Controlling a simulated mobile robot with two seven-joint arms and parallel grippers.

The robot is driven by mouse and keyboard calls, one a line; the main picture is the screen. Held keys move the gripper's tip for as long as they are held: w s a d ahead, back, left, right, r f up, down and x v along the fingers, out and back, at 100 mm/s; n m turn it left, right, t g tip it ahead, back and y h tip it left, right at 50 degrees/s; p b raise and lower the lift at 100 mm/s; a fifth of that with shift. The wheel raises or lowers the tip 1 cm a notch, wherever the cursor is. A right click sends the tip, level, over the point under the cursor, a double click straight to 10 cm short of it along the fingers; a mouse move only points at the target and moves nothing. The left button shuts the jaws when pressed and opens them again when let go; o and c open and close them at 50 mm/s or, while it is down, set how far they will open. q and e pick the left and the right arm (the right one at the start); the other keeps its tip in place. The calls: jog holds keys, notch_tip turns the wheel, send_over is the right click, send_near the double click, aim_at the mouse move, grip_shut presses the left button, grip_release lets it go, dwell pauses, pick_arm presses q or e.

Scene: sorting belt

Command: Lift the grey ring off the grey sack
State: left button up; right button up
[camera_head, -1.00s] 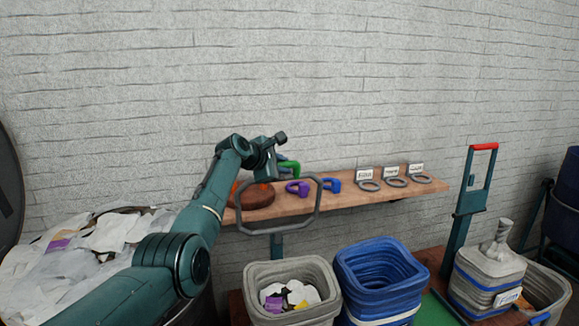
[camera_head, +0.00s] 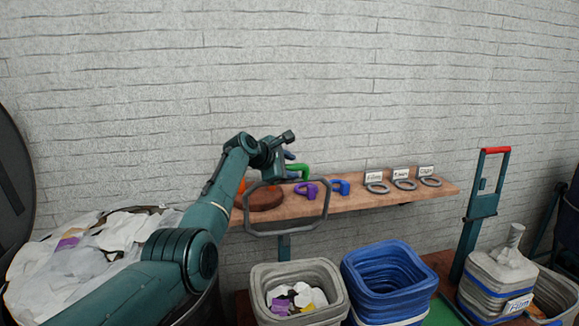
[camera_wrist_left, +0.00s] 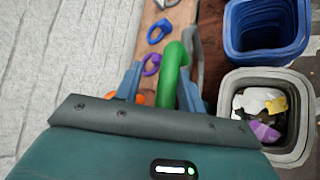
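The grey ring (camera_head: 247,222) is a large eight-sided frame, held up off the grey sack in the head view. Its green handle (camera_head: 303,168) bends down to its top edge. My left gripper (camera_head: 287,166) is shut on this handle; the handle also shows between the fingers in the left wrist view (camera_wrist_left: 170,78). Contact at the left finger is unclear. The grey sack (camera_head: 333,297) stands open below, with paper and purple scraps inside. A gap shows between ring and sack in the head view. My right gripper is not in view.
An open blue sack (camera_head: 390,290) stands right of the grey one. Behind the ring, a wooden shelf (camera_head: 345,203) holds a purple clip (camera_head: 307,190), a blue clip (camera_head: 341,187) and small labelled rings. A tied sack (camera_head: 490,282) stands far right.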

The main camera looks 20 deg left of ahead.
pick_arm(q)
jog(key=shift+s+f, duration=0.1)
jog(key=shift+f, duration=0.2)
jog(key=shift+s+a+r, duration=0.35)
jog(key=shift+s, duration=0.15)
jog(key=b+v, duration=0.2)
jog(key=v, duration=1)
jog(key=shift+r+b, duration=0.25)
jog(key=shift+b, duration=0.1)
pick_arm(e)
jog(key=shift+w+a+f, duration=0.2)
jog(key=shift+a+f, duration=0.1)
pick_arm(q)
jog(key=shift+w+d, duration=0.1)
jog(key=shift+w, duration=0.05)
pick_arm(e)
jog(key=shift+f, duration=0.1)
